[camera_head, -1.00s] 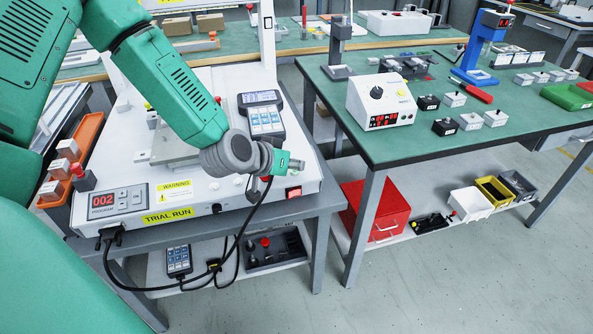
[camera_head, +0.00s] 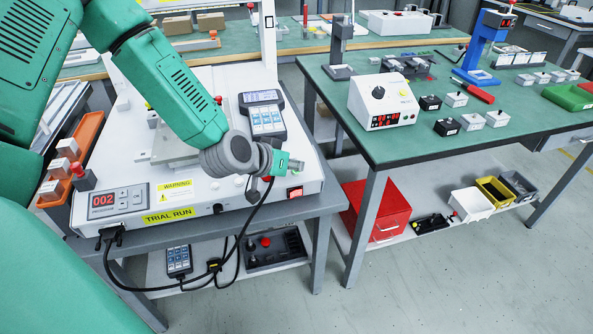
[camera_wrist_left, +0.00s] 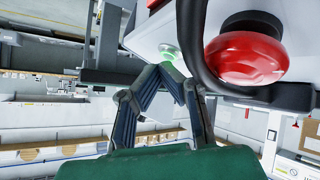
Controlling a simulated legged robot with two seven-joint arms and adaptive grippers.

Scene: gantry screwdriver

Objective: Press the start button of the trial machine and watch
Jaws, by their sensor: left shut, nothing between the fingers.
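The trial machine is a white box (camera_head: 185,211) with a yellow TRIAL RUN label and a red "002" display (camera_head: 103,200). My left gripper (camera_head: 254,188) points down over its front right part, partly hidden by my wrist. In the left wrist view the left gripper (camera_wrist_left: 172,72) is shut and empty, its fingertips meeting right by a round green button (camera_wrist_left: 169,52) on the white panel. I cannot tell whether they touch it. The green button is hidden in the head view. A large red mushroom button (camera_wrist_left: 245,58) stands beside the fingers. My right gripper is not in view.
A handheld keypad unit (camera_head: 264,116) and a red rocker switch (camera_head: 295,192) are near the gripper. A black cable (camera_head: 241,240) hangs off the machine's front. A green-topped table (camera_head: 430,150) on the right holds a white control box (camera_head: 383,103) and small blocks.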

